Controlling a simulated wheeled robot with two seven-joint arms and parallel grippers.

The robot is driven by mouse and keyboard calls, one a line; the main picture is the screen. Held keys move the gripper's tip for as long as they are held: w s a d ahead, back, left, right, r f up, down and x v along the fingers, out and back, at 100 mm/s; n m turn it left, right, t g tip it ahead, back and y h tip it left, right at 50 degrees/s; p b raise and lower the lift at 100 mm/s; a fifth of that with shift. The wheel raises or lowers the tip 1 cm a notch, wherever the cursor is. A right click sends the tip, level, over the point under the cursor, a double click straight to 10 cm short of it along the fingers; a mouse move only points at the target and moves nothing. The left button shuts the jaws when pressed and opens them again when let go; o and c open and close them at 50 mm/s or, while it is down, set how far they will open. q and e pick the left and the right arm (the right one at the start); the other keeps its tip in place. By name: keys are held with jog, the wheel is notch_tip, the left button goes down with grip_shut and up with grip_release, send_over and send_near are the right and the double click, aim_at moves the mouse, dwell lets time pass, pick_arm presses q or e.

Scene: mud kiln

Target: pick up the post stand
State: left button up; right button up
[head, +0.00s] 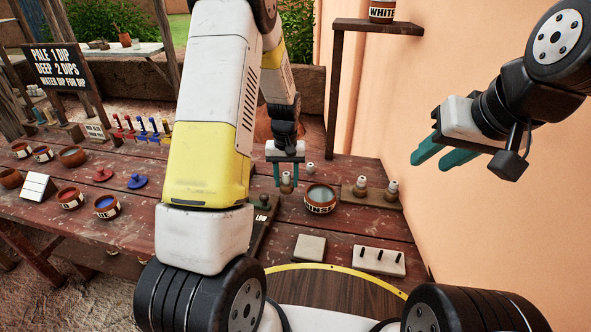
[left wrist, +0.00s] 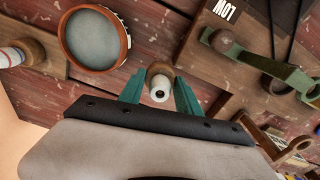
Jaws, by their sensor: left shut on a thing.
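My left gripper (head: 287,184) is low over the work table, its teal fingers closed on the sides of a small white-topped wooden post (left wrist: 160,88). The post's white end with a dark hole faces the left wrist camera; its lower part is brown. I cannot tell whether it is clear of the table. Similar white-topped pieces stand on a wooden strip (head: 371,196) to the right. A pale slab with three dark pegs (head: 379,261) lies nearer me. My right gripper (head: 431,164) is open and empty, in the air by the orange wall.
A bowl of liquid (head: 320,198) stands just right of my left gripper. A board marked LOW (head: 258,222) and a pale tile (head: 310,248) are close by. Bowls, coloured lids and tools fill the left tables. A shelf post (head: 334,95) rises behind.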

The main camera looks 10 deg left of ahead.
pick_arm(q)
jog(key=s+d, duration=0.1)
jog(key=s, duration=0.4)
jog(key=s+d+r, duration=0.1)
jog(key=s, duration=0.4)
jog(key=s+d, duration=0.1)
jog(key=s, duration=0.4)
jog(key=shift+s+r, duration=0.15)
jog(key=shift+s, duration=0.15)
